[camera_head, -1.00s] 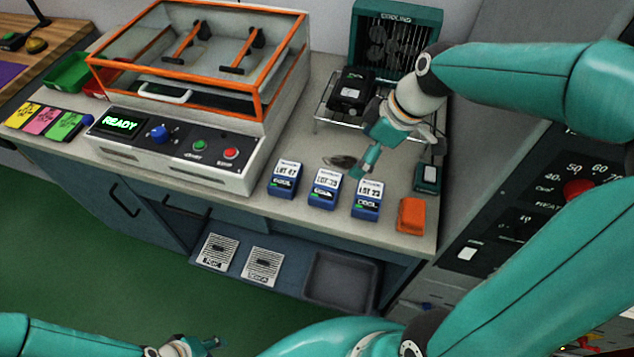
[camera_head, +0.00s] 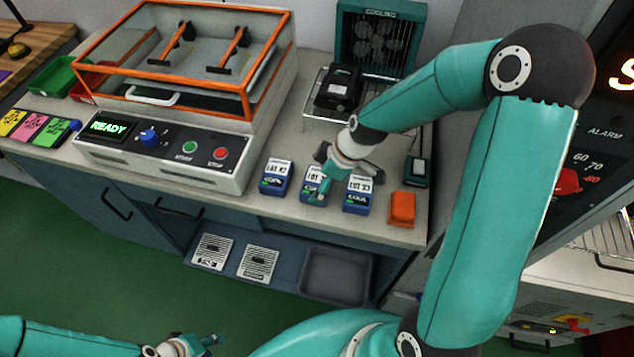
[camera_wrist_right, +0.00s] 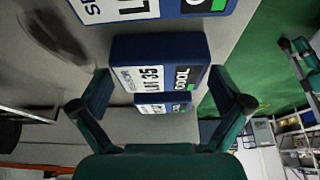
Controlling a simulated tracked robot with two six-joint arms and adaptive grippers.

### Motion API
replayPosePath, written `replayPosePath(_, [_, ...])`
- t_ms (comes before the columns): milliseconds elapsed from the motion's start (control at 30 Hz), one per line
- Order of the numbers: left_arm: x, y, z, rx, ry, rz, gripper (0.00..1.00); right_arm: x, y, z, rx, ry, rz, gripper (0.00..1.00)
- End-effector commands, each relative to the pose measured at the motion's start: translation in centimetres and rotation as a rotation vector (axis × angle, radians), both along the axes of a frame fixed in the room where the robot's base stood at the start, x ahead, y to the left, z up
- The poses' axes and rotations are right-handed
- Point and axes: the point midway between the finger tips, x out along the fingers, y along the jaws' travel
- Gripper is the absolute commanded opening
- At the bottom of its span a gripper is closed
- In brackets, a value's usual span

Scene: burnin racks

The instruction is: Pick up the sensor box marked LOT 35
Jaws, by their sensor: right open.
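The blue sensor box marked LOT 35 (camera_wrist_right: 157,48) shows in the right wrist view, between the two fingers. In the head view the same box (camera_head: 309,196) is the middle of three on the bench, partly hidden by my right gripper (camera_head: 328,184). That gripper is open, its fingers (camera_wrist_right: 160,88) on either side of the box; I cannot tell whether they touch it. Similar blue boxes stand to its left (camera_head: 275,178) and right (camera_head: 357,195). My left gripper (camera_head: 200,344) is low at the bottom edge, far from the boxes; its jaws are too small to judge.
An orange block (camera_head: 402,208) and a small teal device (camera_head: 417,171) lie right of the boxes. An orange-framed machine reading READY (camera_head: 108,128) stands left. A black unit (camera_head: 338,90) sits on a wire rack before the cooling fan (camera_head: 380,42). A grey tray (camera_head: 337,277) is below.

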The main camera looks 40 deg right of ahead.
Motion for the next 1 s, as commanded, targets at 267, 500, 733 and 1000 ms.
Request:
replayPosePath(267, [0.00,0.00,0.12,0.000,0.000,0.000,0.40,0.47,0.37,-1.24,-0.001,-0.002,0.001,1.00])
replayPosePath(500, [-0.01,-0.01,0.11,0.000,0.000,0.000,0.40,0.46,0.37,-1.21,-0.001,-0.002,0.001,0.77])
replayPosePath(733, [-0.01,0.00,0.12,0.000,0.000,0.000,0.40,0.47,0.35,-1.18,-0.001,-0.002,0.001,0.52])
replayPosePath(1000, [-0.01,-0.01,0.13,0.000,0.000,0.000,0.40,0.49,0.34,-0.84,-0.001,-0.003,0.001,0.52])
